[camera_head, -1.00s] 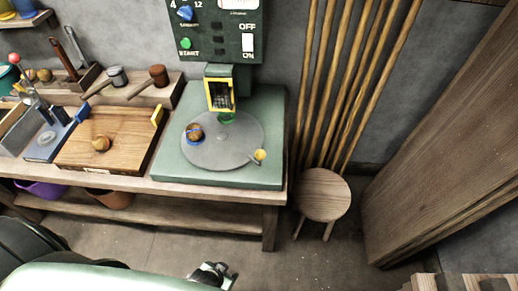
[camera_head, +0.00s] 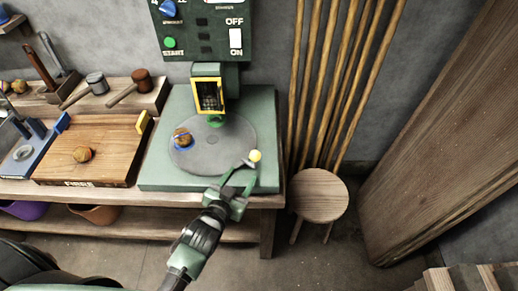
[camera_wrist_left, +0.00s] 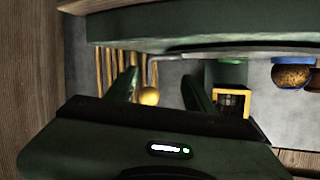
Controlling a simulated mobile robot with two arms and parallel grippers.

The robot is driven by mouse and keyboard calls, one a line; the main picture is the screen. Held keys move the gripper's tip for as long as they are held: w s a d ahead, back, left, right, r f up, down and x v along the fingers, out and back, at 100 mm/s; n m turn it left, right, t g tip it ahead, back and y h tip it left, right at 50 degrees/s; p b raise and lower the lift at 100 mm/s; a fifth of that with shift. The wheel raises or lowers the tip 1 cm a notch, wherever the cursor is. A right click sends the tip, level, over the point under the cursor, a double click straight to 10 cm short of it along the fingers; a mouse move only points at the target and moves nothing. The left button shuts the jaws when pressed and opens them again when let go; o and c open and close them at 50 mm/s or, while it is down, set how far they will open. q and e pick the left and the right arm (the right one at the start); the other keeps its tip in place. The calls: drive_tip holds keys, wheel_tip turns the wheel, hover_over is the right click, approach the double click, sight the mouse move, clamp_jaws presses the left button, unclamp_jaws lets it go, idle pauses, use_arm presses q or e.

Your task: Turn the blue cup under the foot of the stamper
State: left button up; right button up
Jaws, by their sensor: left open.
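The green stamper (camera_head: 155,172) stands on the bench with a round grey turntable (camera_head: 212,150). The blue cup (camera_head: 175,143) sits at the turntable's left edge and holds a brown lump; it shows at right in the left wrist view (camera_wrist_left: 291,61). The stamper's head (camera_head: 208,95) has a yellow-framed window, with a green piece (camera_head: 216,122) below it over the disc. A yellow knob (camera_head: 255,155) on a short arm sticks out at the disc's right front. My left gripper (camera_head: 240,176) is open at this knob; in the wrist view the knob (camera_wrist_left: 149,96) shows between the fingers.
The control panel (camera_head: 205,32) hangs above the stamper. A wooden board (camera_head: 110,135) with a round lump lies to the left. A stool (camera_head: 319,195) and upright poles stand right of the bench. The floor in front is partly clear.

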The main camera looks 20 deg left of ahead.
sight(253, 160)
use_arm(q)
drive_tip(key=w+r+t, duration=0.1)
drive_tip(key=d+r+t+h, duration=0.1)
drive_tip(key=w+r+m+t, duration=0.1)
drive_tip(key=shift+w+d+h, duration=0.3)
drive_tip(key=shift+w, duration=0.05)
drive_tip(key=shift+w+d+r, duration=0.1)
drive_tip(key=shift+w, duration=0.2)
drive_tip(key=w, duration=0.4)
drive_tip(key=w+d, duration=0.1)
drive_tip(key=w, duration=0.2)
clamp_jaws()
idle(0.9)
